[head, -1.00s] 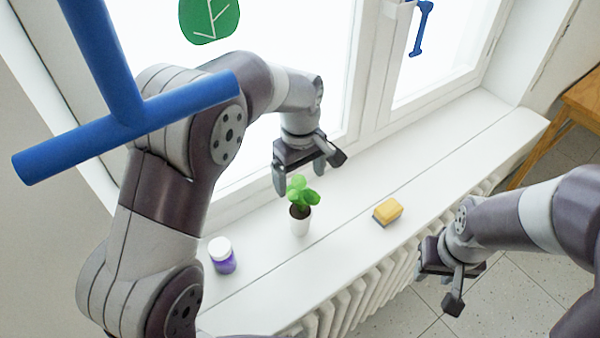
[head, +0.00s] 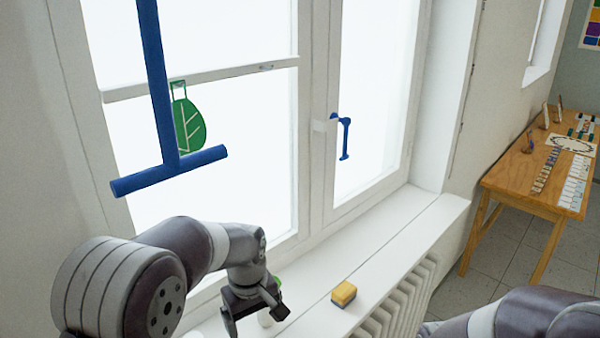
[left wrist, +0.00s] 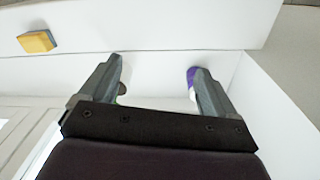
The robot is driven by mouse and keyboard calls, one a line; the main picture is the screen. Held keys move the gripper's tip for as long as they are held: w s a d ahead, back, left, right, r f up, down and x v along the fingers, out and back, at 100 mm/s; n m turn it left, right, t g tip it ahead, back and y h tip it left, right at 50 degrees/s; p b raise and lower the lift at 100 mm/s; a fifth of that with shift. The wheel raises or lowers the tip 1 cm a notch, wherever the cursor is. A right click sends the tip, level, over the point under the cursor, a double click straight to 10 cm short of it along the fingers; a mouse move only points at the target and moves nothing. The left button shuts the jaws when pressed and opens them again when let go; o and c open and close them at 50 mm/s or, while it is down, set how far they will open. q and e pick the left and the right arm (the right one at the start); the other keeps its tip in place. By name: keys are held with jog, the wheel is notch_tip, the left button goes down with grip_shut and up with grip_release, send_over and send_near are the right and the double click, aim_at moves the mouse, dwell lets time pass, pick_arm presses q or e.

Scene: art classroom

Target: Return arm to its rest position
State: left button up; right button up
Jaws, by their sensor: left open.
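My left gripper (head: 256,314) is open and empty above the white window sill (head: 395,235), near the bottom of the head view. It also shows in the left wrist view (left wrist: 157,68), its two fingers spread apart with bare sill between them. The potted plant (head: 265,319) is mostly hidden behind this gripper; only a bit of white pot and green leaf shows. My right arm shows only at the bottom right corner of the head view, and its gripper is out of the frame.
A yellow sponge (head: 343,294) lies on the sill, also in the left wrist view (left wrist: 37,41). A purple jar (left wrist: 192,77) is partly behind one finger. A blue T-shaped bar (head: 168,165) and a green leaf shape (head: 188,125) are before the window. A wooden table (head: 520,185) stands right.

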pick_arm(q)
jog(key=s+a+f+m+b, duration=0.1)
jog(key=s+a+f+m, duration=0.2)
jog(key=s, duration=0.3)
jog(key=s+a+f+m+b, duration=0.1)
jog(key=s+a+f+m, duration=0.1)
jog(key=s+a+m, duration=0.2)
jog(key=s+a, duration=0.1)
jog(key=s, duration=0.2)
jog(key=shift+s+f+t, duration=0.15)
jog(key=shift+f+t, duration=0.15)
jog(key=shift+f, duration=0.1)
pick_arm(e)
jog(key=shift+w+f, duration=0.85)
jog(key=shift+f, duration=0.3)
pick_arm(q)
jog(key=shift+s, duration=0.1)
pick_arm(e)
jog(key=shift+s, duration=0.1)
